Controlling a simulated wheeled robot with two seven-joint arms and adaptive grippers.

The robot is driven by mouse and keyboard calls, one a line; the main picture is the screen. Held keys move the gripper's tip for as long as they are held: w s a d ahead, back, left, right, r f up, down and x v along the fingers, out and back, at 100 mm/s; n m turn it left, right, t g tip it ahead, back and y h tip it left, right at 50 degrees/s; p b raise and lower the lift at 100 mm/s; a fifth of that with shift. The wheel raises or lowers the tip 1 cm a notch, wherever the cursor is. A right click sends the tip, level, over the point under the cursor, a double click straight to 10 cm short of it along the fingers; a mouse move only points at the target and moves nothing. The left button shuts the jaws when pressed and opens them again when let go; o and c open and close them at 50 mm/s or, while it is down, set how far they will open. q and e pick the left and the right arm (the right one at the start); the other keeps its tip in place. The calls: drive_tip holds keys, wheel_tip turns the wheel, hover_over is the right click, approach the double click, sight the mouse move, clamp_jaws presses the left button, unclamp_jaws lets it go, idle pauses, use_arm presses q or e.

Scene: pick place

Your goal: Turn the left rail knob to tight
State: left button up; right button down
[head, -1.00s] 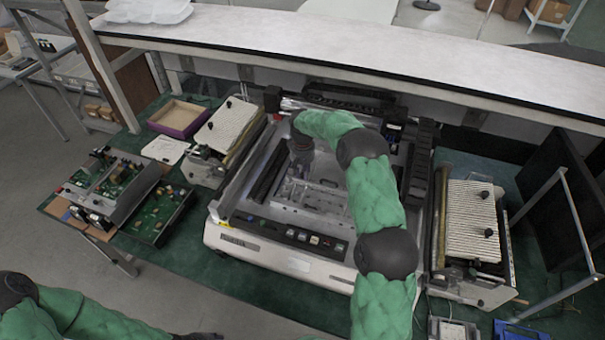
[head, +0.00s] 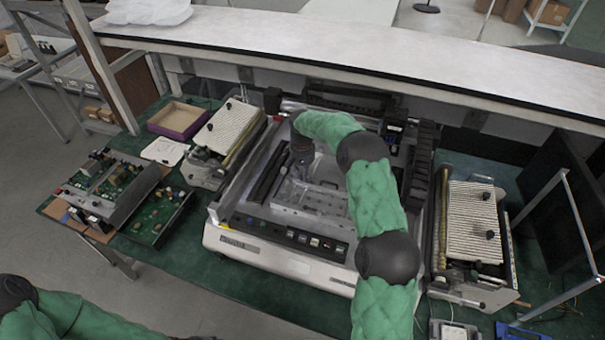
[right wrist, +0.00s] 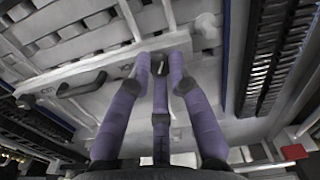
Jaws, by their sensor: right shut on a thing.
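The printer-like machine (head: 330,255) stands open in the middle of the bench, with a metal bed and rails inside. My right arm reaches over it, and my right gripper (head: 292,176) points down at the left part of the bed. In the right wrist view, the purple fingers of my right gripper (right wrist: 161,64) close around a small dark knob (right wrist: 161,69) with a light mark on top. The fingers hide most of the knob, and its turn setting cannot be read. My left arm shows at the bottom left; its gripper is out of view.
A ribbed feeder unit (head: 226,128) stands left of the machine and another (head: 474,225) right of it. Circuit boards (head: 120,180) and a purple-sided tray (head: 177,120) lie at the left. A white shelf (head: 330,55) runs across the back. A dark bar handle (right wrist: 82,86) lies near the fingers.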

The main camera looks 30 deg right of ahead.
drive_tip(key=c, duration=1.1)
unclamp_jaws()
drive_tip(key=shift+f, duration=0.1)
drive_tip(key=shift+c, duration=0.2)
wheel_tip(320, 180, up, 12)
